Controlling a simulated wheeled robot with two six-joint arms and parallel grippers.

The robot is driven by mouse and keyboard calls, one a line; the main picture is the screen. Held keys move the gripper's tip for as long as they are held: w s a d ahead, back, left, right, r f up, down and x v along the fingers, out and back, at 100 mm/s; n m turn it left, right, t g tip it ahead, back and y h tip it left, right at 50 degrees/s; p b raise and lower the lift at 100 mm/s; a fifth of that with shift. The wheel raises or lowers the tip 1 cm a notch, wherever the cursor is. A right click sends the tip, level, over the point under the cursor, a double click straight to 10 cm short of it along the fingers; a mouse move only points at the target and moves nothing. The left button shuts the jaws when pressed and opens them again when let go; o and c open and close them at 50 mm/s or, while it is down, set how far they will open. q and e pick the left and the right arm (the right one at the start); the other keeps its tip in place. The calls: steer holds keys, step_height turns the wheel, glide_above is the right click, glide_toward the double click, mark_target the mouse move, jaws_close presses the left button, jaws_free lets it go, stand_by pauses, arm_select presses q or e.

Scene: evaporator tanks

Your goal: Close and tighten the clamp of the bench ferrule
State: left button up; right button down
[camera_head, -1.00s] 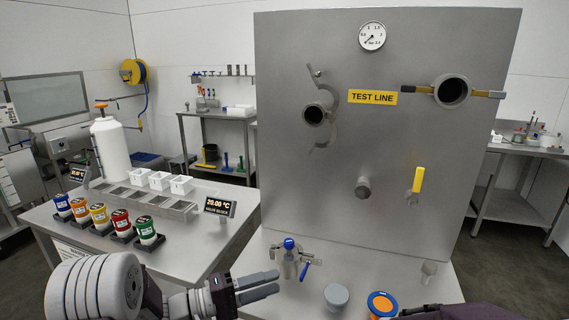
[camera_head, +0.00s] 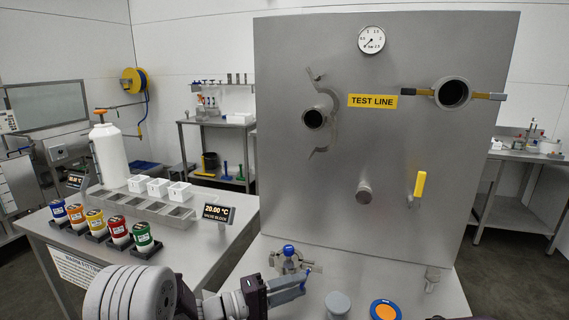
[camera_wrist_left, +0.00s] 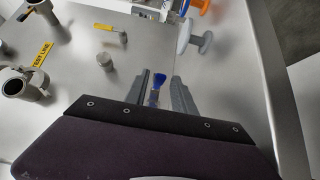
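A small metal fitting (camera_head: 290,262) with a blue knob on top stands on the bench in front of the grey panel; it appears to be the bench ferrule and its clamp. Whether the clamp is open is too small to tell. My left gripper (camera_head: 303,286) is in front of its lower part and hides some of it. In the left wrist view, the two fingers of the left gripper (camera_wrist_left: 160,95) are apart, with a blue part (camera_wrist_left: 158,80) showing between them. I cannot tell whether they touch it. My right gripper is not in view.
The upright panel (camera_head: 300,205) carries two ferrules, a yellow-handled valve (camera_head: 420,184) and a stub (camera_head: 364,193). A grey knob-like piece (camera_head: 338,304) and an orange disc with a blue rim (camera_head: 384,310) are right of the gripper. A side table with coloured jars (camera_head: 118,230) is left.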

arm_select(q)
jaws_close()
steer(key=shift+s+d+f+n+t+y+b, duration=0.2)
steer(key=shift+d+n+t+y+b, duration=0.4)
steer(key=shift+t+b, duration=0.5)
steer(key=shift+s+r+n+b, duration=0.1)
steer(key=shift+s+n+b, duration=0.05)
steer(key=shift+n+b, duration=0.2)
steer(key=shift+r+t, duration=0.1)
steer(key=shift+t, duration=0.3)
